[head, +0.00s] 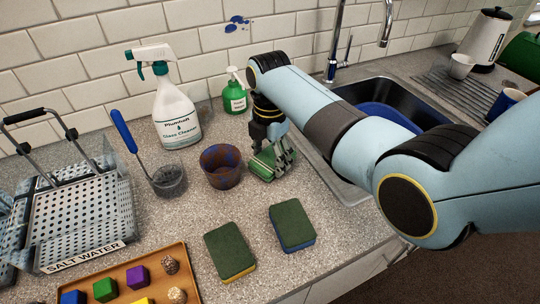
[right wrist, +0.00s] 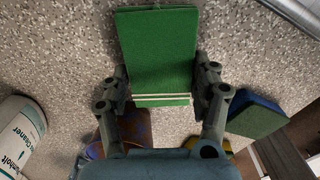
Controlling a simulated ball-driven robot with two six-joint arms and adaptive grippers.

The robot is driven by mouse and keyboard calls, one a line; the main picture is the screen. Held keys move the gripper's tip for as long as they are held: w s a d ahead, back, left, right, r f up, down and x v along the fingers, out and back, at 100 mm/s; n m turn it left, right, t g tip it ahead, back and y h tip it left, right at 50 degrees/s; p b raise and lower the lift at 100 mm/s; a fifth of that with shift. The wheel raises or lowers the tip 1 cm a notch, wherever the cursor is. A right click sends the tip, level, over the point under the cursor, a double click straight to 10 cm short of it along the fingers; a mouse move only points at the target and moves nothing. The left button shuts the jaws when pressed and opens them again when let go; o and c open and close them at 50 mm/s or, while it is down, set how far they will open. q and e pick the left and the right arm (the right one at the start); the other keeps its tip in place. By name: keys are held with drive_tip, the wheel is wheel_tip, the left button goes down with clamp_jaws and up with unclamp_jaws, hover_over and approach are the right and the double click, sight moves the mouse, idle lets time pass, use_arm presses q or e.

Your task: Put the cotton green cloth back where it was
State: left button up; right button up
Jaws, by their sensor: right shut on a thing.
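The green cloth (head: 262,166) is a folded, flat pad near the sink's left edge, right of a stained cup. In the right wrist view the cloth (right wrist: 158,45) shows as a green rectangle with pale stripes near its lower end. My right gripper (head: 276,160) points down and is shut on the cloth, with a finger at each side edge in the right wrist view (right wrist: 161,82). The cloth is at or close above the counter; I cannot tell whether it touches. The fingers and arm hide part of it in the head view. My left gripper is out of view.
A brown cup with blue stains (head: 220,168) stands close left of the cloth. Two sponges (head: 230,250) (head: 292,224) lie in front. A spray bottle (head: 176,115) and green pump bottle (head: 234,97) stand behind. The sink (head: 345,92) is right. Bare counter lies between cloth and sponges.

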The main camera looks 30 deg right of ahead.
sight(270, 158)
drive_tip(key=shift+f, duration=0.3)
drive_tip(key=o, duration=1)
wheel_tip(270, 158, up, 12)
drive_tip(key=shift+r, duration=0.1)
